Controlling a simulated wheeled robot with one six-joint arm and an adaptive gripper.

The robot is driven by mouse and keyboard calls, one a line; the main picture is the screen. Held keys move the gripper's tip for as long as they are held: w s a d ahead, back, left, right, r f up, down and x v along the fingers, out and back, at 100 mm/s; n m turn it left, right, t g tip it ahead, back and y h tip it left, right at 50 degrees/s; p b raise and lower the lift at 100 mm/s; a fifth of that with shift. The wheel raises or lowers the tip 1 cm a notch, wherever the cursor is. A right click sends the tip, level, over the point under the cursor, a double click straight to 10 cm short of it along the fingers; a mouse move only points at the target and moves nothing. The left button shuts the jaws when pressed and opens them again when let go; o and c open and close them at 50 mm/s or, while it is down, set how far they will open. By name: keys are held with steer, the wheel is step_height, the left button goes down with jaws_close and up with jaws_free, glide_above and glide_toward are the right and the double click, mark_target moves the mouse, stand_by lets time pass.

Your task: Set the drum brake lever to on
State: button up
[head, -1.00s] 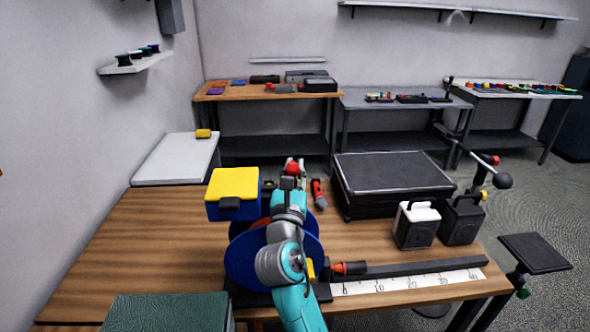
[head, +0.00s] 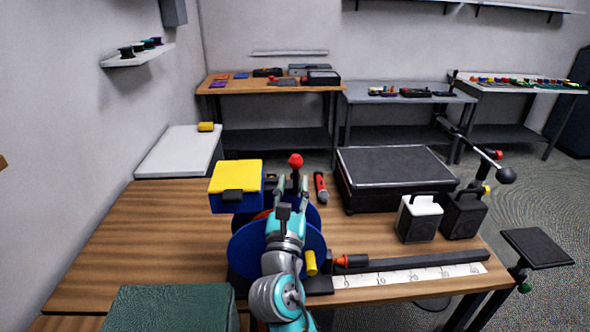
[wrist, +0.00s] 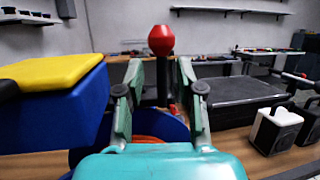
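The brake lever shows as a red knob (head: 295,160) on a dark upright stem behind the blue cable drum (head: 242,250). In the wrist view the knob (wrist: 161,40) stands above and between my fingers, with its stem (wrist: 161,85) in the gap. My gripper (head: 292,181) is open; its two fingers are spread either side of the stem in the wrist view (wrist: 160,63). I cannot tell whether the stem is between the fingers or beyond them. The lever's base and any on/off mark are hidden.
A blue box with a yellow lid (head: 236,172) stands close left of my gripper. A red-handled tool (head: 320,187) lies to the right. A black case (head: 395,172), white container (head: 419,218) and ruler strip (head: 410,276) are further right. The left tabletop is clear.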

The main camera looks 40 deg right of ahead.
steer(key=shift+v, duration=2.4)
